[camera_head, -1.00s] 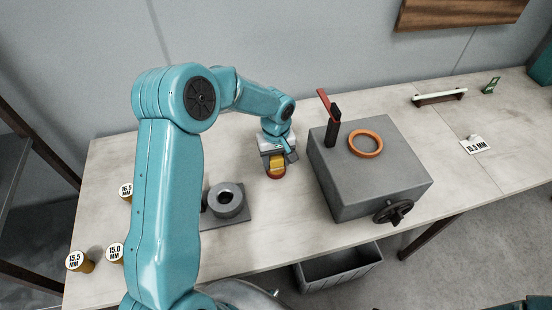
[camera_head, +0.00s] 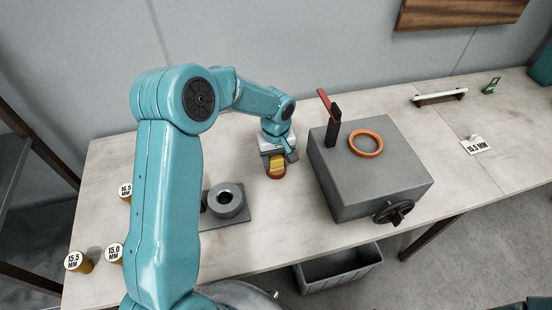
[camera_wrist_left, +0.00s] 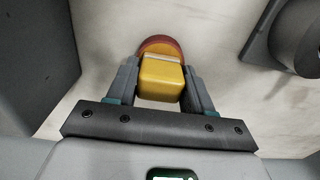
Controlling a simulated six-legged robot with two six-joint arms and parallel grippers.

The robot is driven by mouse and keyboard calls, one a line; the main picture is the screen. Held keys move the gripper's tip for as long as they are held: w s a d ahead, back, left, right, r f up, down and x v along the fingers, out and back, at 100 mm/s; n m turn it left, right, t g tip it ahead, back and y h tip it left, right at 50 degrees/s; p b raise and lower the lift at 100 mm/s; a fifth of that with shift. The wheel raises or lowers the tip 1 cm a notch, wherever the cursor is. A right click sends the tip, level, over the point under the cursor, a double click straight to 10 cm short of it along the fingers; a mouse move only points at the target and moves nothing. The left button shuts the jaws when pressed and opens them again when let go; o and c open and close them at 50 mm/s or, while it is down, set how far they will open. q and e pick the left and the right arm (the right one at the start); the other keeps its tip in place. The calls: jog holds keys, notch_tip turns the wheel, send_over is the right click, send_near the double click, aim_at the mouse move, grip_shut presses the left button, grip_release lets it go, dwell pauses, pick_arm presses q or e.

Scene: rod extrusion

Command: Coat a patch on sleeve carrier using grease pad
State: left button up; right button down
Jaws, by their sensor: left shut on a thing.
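My left gripper (camera_head: 278,160) points down between the grey ring and the grey box. It also shows in the left wrist view (camera_wrist_left: 160,88), with both fingers shut on the sides of a yellow block, which I take for the grease pad (camera_wrist_left: 162,78). The pad shows in the head view too (camera_head: 276,166), with a rounded red-orange part at its lower end, close to the table; I cannot tell whether it touches. The grey ring on a square plate, likely the sleeve carrier (camera_head: 240,205), stands left of the pad, apart from it. My right gripper is out of view.
A grey box (camera_head: 370,185) with an orange ring (camera_head: 366,143), a red-handled lever (camera_head: 328,110) and a handwheel (camera_head: 394,212) stands close right of the gripper. Labelled cylinders (camera_head: 78,261) stand at the left. A grey bin (camera_head: 340,268) is below the table's front edge.

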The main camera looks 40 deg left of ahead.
aim_at(276, 157)
pick_arm(q)
jog(key=shift+r+p, duration=0.6)
jog(key=shift+r, duration=0.25)
jog(key=shift+r+p, duration=1.4)
jog(key=shift+r, duration=1.3)
jog(key=shift+f, duration=0.1)
